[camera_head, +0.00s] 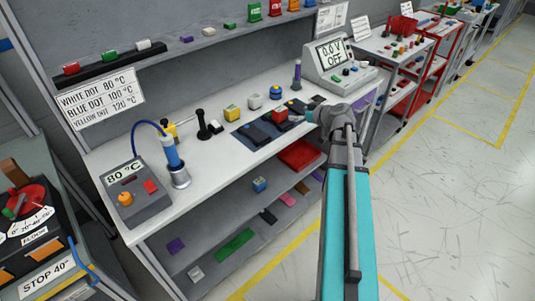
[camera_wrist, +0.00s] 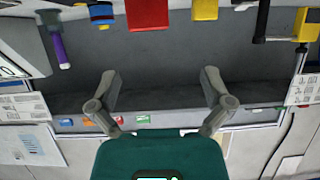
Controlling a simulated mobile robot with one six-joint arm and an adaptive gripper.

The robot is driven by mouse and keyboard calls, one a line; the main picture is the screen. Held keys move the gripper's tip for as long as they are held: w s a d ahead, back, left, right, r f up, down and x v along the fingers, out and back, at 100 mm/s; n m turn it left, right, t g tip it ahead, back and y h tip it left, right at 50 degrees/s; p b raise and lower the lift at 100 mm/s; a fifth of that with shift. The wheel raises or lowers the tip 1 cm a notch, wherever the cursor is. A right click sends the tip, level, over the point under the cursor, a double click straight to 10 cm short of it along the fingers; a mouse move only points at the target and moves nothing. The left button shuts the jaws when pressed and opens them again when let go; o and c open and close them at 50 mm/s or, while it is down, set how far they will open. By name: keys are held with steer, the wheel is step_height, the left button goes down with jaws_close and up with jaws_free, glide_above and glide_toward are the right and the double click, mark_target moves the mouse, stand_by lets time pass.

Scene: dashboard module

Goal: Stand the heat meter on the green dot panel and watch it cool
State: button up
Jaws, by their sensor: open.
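My gripper (camera_head: 307,115) is over the right part of the workbench, at the dark panels. In the wrist view its two fingers (camera_wrist: 158,92) are spread wide with nothing between them. Dark panels lie in a row on the bench, one on a blue mat (camera_head: 256,133) and another with a yellow mark (camera_head: 296,107). I cannot make out a green dot on any of them. No item is clearly recognisable as the heat meter.
A grey unit reading 80 °C (camera_head: 135,193) and a blue-handled iron in its stand (camera_head: 179,177) are at the bench's left. A display unit reading OFF (camera_head: 338,68) stands at the right end.

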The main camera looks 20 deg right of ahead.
steer(key=a+f+g, duration=0.1)
steer(key=a, duration=0.2)
steer(key=s+a+f+g, duration=0.1)
steer(key=a, duration=0.2)
steer(key=s+a+f+g, duration=0.1)
steer(key=a+f, duration=0.1)
steer(key=a, duration=0.2)
steer(key=shift+y, duration=0.3)
steer(key=s+a+f+g, duration=0.1)
steer(key=a, duration=0.1)
steer(key=s+a+f+g, duration=0.1)
steer(key=a, duration=0.1)
steer(key=s+a+f+g, duration=0.1)
steer(key=a, duration=0.2)
steer(key=shift+s+f+m+g, duration=0.1)
steer(key=shift+s+m+g, duration=0.05)
steer(key=shift+m+g, duration=0.2)
steer(key=s+a+f+m+g+h, duration=0.3)
steer(key=s+a+g+h, duration=0.2)
steer(key=s+a, duration=0.4)
steer(key=shift+s+f+h, duration=0.3)
steer(key=shift+s+f, duration=0.1)
steer(key=shift+s, duration=0.6)
